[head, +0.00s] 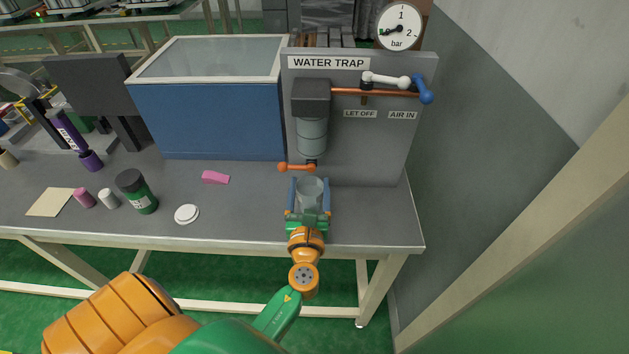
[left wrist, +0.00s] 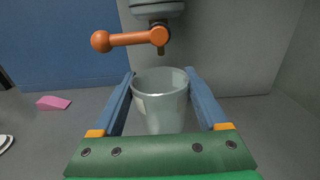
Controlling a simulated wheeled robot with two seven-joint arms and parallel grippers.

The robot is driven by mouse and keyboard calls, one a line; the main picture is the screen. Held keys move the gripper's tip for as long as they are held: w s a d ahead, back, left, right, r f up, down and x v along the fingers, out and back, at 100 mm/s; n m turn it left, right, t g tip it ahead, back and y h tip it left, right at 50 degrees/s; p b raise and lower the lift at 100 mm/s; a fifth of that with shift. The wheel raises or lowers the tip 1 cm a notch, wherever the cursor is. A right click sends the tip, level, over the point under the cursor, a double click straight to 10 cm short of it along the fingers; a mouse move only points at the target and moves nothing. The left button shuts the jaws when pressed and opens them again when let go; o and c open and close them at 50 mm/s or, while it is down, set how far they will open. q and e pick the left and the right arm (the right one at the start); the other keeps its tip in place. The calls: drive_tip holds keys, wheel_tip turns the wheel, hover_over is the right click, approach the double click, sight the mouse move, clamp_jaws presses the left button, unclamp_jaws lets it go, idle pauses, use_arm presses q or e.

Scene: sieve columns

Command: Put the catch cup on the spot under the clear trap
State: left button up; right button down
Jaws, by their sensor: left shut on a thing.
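The clear catch cup (head: 311,188) is upright between the blue fingers of my left gripper (head: 309,196), which is shut on it. The cup also shows in the left wrist view (left wrist: 160,103), between the two fingers (left wrist: 161,98). The clear trap (head: 312,135) hangs from a dark head on the grey WATER TRAP panel. Its orange drain lever (head: 296,167) points left, and the outlet (left wrist: 161,49) is above and just beyond the cup's rim. The spot under the trap is hidden. I cannot tell whether the cup touches the bench. My right gripper is not in view.
The grey bench (head: 250,215) carries a pink wedge (head: 215,177), a white round lid (head: 187,214), a green jar (head: 137,192) and small cylinders to the left. A blue tank (head: 210,120) stands behind. The panel (head: 370,150) closes off the back. Bench right of the cup is clear.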

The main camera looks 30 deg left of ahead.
sight(312, 190)
use_arm(q)
drive_tip(key=x, duration=0.3)
drive_tip(key=b+x, duration=0.1)
drive_tip(key=x, duration=0.1)
drive_tip(key=shift+w+d+f, duration=0.15)
drive_tip(key=shift+w+f, duration=0.1)
drive_tip(key=shift+f, duration=0.05)
wheel_tip(312, 190, down, 3)
drive_tip(key=b, duration=0.3)
drive_tip(key=shift+f+b, duration=0.2)
drive_tip(key=shift+b, duration=0.15)
drive_tip(key=shift+r, duration=0.2)
drive_tip(key=shift+f, duration=0.15)
drive_tip(key=o, duration=1.4)
drive_tip(key=shift+c, duration=0.2)
drive_tip(key=shift+r+p, duration=0.3)
drive_tip(key=shift+p, duration=0.1)
drive_tip(key=b+v, duration=0.1)
drive_tip(key=v, duration=1.1)
drive_tip(key=shift+s+f+b, duration=0.1)
drive_tip(key=shift+s+b, duration=0.05)
drive_tip(key=shift+b, duration=0.15)
